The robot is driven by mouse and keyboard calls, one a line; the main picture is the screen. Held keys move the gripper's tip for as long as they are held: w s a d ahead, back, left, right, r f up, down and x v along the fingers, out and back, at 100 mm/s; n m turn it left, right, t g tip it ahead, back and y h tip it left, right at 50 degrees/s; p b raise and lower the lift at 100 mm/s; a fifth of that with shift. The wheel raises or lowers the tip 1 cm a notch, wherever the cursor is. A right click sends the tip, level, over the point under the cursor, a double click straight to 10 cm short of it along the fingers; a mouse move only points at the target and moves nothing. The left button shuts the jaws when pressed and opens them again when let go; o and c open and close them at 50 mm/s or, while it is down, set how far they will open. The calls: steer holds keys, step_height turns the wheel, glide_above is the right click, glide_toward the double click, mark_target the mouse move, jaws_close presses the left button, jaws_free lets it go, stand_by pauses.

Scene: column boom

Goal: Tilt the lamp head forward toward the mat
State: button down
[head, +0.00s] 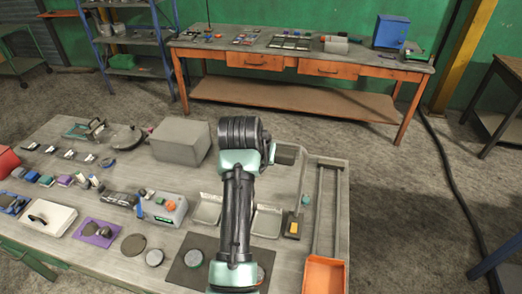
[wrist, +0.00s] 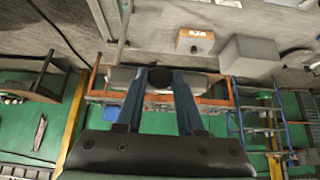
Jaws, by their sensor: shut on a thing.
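In the wrist view, my gripper (wrist: 160,88) has its two blue fingers closed on a dark round part (wrist: 160,77). A pale grey bar-like body (wrist: 118,76) shows to either side of the fingertips; it looks like the lamp head, seen from behind the fingers. Its tilt cannot be told.
A grey box (head: 180,141) and a control box with an orange button (head: 163,209) stand left of my arm. Shallow trays (head: 207,210) lie near it. An orange bin (head: 324,275) sits at the bench's right edge. An orange-framed workbench (head: 290,65) stands behind, across open floor.

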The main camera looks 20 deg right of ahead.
steer(key=shift+w+d+r+g+y+p, duration=0.15)
steer(key=shift+g+y+p, duration=0.15)
steer(key=shift+g+p, duration=0.15)
steer(key=c, duration=0.5)
jaws_free()
steer(key=shift+c, duration=0.2)
steer(key=shift+r, duration=0.1)
steer(key=b+v, duration=0.4)
steer(key=v, duration=0.9)
steer(key=shift+b, duration=0.4)
